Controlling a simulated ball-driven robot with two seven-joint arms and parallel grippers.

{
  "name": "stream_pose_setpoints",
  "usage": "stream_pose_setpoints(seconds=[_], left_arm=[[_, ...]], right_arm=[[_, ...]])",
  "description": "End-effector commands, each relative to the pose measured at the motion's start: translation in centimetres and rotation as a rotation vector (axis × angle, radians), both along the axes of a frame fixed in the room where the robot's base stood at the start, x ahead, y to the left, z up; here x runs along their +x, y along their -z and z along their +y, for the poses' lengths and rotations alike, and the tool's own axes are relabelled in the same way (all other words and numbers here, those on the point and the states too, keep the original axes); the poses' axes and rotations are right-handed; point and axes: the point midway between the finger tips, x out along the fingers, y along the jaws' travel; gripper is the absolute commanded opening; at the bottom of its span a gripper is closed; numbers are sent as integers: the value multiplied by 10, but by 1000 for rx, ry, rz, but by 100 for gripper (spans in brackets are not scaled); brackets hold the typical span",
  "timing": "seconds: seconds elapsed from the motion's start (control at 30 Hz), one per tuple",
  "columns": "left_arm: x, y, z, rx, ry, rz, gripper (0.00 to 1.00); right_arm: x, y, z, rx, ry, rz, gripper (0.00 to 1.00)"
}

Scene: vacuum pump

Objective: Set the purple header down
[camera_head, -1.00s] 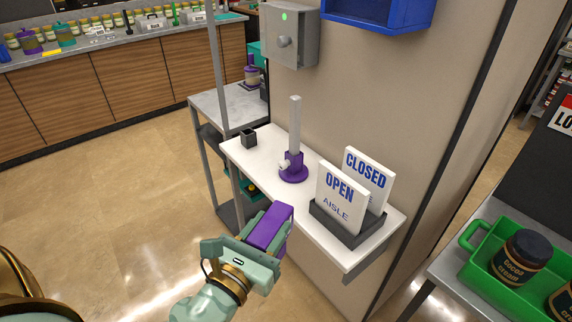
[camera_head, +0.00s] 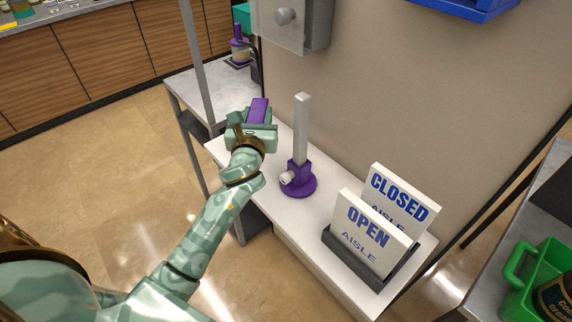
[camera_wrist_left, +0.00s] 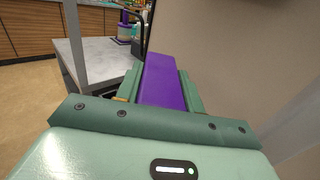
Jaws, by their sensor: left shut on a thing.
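The purple header (camera_head: 258,109) is a long block held in my left gripper (camera_head: 255,120), above the far left end of the white shelf (camera_head: 275,219). In the left wrist view the header (camera_wrist_left: 164,82) lies between the two green fingers (camera_wrist_left: 162,88), pointing forward. The gripper is shut on it. Whether the header touches anything beneath is hidden by the hand. A purple stand (camera_head: 298,184) with an upright grey post (camera_head: 302,125) is on the shelf, to the right of the gripper and apart from it. My right gripper is not in view.
Closed (camera_head: 398,196) and open (camera_head: 370,232) signs stand in a dark holder (camera_head: 350,262) at the shelf's near right. A grey box (camera_head: 296,24) hangs on the wall. A grey side table (camera_head: 215,92) and metal pole (camera_head: 196,68) are behind left.

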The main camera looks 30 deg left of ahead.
Motion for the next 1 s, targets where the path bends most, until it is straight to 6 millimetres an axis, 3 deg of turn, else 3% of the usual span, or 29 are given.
stream_pose_setpoints(seconds=[0.03, 0.1, 0.4, 0.87, 0.9, 0.97, 1.0], left_arm=[[0, 17, 0, -2, -1, 5, 15], [0, 25, 0, -2, 0, 4, 15], [-1, 74, -1, -1, 1, 5, 15], [-1, 79, 0, 1, 2, 0, 15], [-1, 79, -1, 1, 2, 0, 43], [-1, 79, -1, 1, 2, 0, 60], [-1, 79, -1, 1, 2, 0, 60]], right_arm=[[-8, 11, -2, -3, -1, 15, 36], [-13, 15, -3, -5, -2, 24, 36], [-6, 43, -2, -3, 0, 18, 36], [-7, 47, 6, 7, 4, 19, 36], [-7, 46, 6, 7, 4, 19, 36], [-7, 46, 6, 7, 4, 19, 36], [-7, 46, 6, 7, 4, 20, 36]])
